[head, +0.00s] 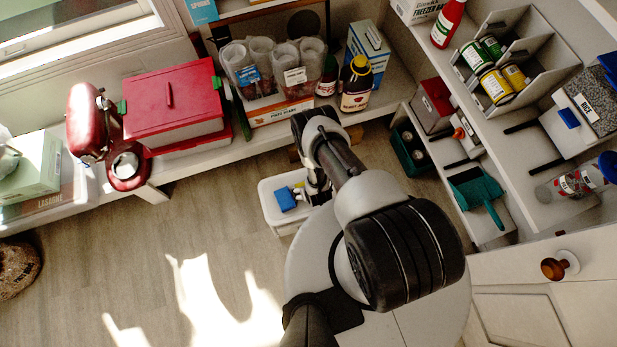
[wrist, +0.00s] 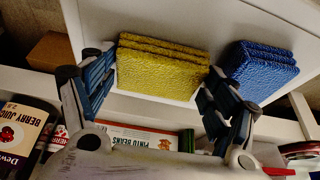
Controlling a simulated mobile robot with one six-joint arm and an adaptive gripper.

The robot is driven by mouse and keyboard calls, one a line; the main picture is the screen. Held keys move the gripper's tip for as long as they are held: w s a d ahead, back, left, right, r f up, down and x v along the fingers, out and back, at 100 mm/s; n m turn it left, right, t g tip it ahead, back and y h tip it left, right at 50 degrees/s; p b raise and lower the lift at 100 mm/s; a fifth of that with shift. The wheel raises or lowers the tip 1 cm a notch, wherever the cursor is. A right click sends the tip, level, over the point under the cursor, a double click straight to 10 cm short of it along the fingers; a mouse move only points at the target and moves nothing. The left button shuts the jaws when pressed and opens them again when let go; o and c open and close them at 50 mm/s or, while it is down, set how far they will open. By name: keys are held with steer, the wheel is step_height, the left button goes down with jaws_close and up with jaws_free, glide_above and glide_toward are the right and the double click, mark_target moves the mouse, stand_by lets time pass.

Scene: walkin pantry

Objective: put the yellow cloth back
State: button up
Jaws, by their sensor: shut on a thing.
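The yellow cloth (wrist: 160,72) is a folded, textured stack between the two fingers of my gripper (wrist: 158,75) in the wrist view. The gripper is shut on it, with a finger at each end. A folded blue cloth (wrist: 260,70) lies beside it to the right, apart from it, against a white surface. In the head view my gripper (head: 316,188) is over the right part of a small white bin (head: 283,226). The blue cloth (head: 286,199) shows at that bin, and the yellow cloth is mostly hidden by my arm. I cannot tell whether the yellow cloth touches the bin floor.
To the right, shelves hold a teal scoop (head: 476,190) and cans (head: 496,85).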

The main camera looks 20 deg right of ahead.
steer(key=o, duration=0.7)
steer(key=shift+r, duration=0.15)
